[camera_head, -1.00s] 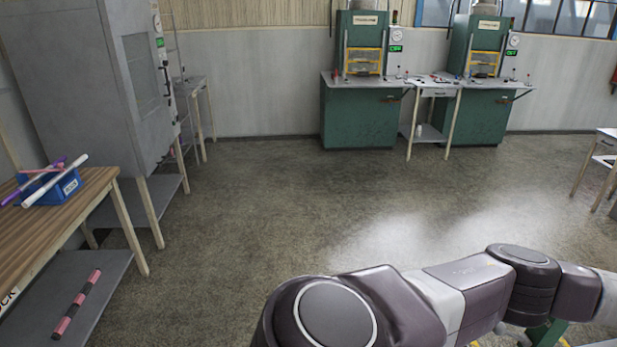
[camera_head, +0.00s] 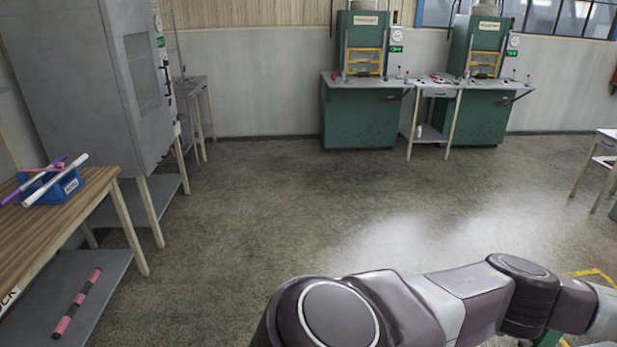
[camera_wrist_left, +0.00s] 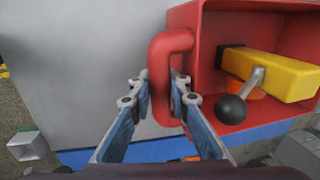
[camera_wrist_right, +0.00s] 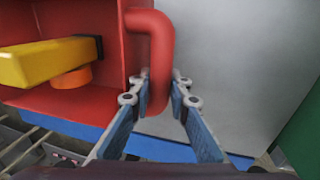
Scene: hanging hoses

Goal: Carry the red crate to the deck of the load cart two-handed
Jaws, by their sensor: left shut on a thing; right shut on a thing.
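The red crate (camera_wrist_left: 280,22) shows in the left wrist view and in the right wrist view (camera_wrist_right: 108,40); the head view does not show it. My left gripper (camera_wrist_left: 160,80) is shut on one red tubular handle of the crate. My right gripper (camera_wrist_right: 160,82) is shut on the opposite handle. A yellow part (camera_wrist_left: 285,75) with a black ball-ended lever (camera_wrist_left: 232,108) and an orange piece lies in the crate. A flat grey surface (camera_wrist_left: 85,70) with a blue edge (camera_wrist_left: 160,150) shows below the crate. I cannot tell whether the crate touches it.
In the head view, a wooden table (camera_head: 60,225) with a blue bin (camera_head: 50,187) stands at left, beside a grey cabinet (camera_head: 80,80). Green machines (camera_head: 360,115) line the back wall. The middle floor is clear. Yellow floor marking (camera_head: 598,274) shows at right.

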